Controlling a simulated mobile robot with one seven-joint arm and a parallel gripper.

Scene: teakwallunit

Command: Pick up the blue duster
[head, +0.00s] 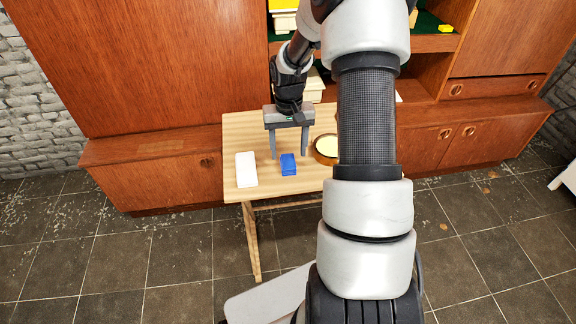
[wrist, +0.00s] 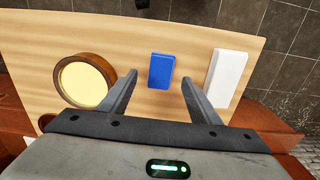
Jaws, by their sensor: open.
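The blue duster (head: 288,164) is a small blue block lying flat on the light wooden table (head: 236,128). My gripper (head: 289,157) is open and empty above the table, just behind the duster in the head view. In the wrist view the duster (wrist: 161,71) lies ahead of my open gripper (wrist: 157,74), roughly centred between the two fingers. No finger appears to touch it. The exact height of the fingertips above the table is hard to tell.
A white block (head: 246,169) lies left of the duster in the head view. A round brown-rimmed container with a pale yellow top (head: 326,149) stands to its right, partly hidden by my arm. A wooden wall unit (head: 150,170) stands behind the table.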

